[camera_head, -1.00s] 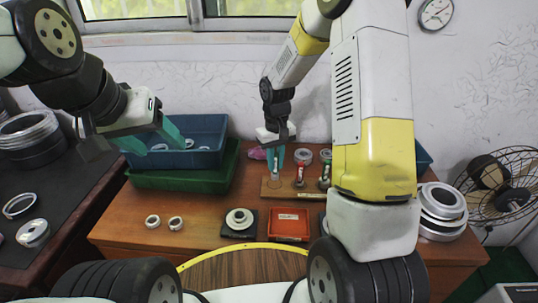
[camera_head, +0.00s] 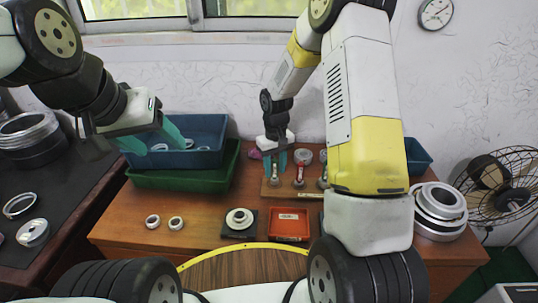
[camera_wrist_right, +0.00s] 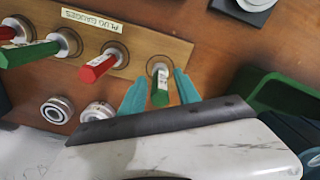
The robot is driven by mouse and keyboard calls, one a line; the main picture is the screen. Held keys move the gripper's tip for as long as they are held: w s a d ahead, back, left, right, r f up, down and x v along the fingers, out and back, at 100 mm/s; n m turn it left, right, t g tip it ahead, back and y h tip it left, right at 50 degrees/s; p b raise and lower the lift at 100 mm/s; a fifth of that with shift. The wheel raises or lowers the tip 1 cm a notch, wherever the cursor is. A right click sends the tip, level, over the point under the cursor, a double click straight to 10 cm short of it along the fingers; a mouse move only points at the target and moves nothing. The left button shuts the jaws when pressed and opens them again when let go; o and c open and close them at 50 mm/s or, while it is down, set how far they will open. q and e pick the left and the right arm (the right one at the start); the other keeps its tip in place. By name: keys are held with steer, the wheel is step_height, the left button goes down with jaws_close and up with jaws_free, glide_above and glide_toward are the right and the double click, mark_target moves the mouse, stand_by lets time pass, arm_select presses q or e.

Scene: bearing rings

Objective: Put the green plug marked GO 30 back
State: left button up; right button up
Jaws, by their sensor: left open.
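A green plug (camera_wrist_right: 160,88) with a pale label stands at one end of the wooden rack (camera_wrist_right: 130,29) marked PLUG GAUGES, its far end at a round seat. Its marking is too small to read. My right gripper (camera_wrist_right: 161,80) has its teal fingers on either side of this plug, with gaps visible. In the head view the right gripper (camera_head: 275,166) is at the rack's left end and partly hides the plug. My left gripper (camera_head: 162,137) is open and empty by the blue bin (camera_head: 205,130).
A red plug (camera_wrist_right: 99,68) and another green plug (camera_wrist_right: 30,53) stand farther along the rack. Metal rings (camera_wrist_right: 57,110) lie beside it. A red tray (camera_head: 289,224) and a ring on a dark block (camera_head: 238,222) are in front. A green bin (camera_head: 190,182) stands left.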

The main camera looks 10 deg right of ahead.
step_height(320, 180, up, 12)
steer(key=shift+r, duration=0.15)
steer(key=s+d+r+m+t+y, duration=0.1)
steer(key=s+d+r+m+t, duration=0.15)
steer(key=s+r, duration=0.95)
steer(key=s+r+t+y, duration=0.1)
steer(key=s+r+t, duration=0.2)
steer(key=s, duration=0.9)
steer(key=shift+r+m+t, duration=0.35)
steer(key=shift+r, duration=0.3)
steer(key=shift+o, duration=0.4)
steer(key=shift+w+d, duration=0.1)
steer(key=shift+w, duration=0.05)
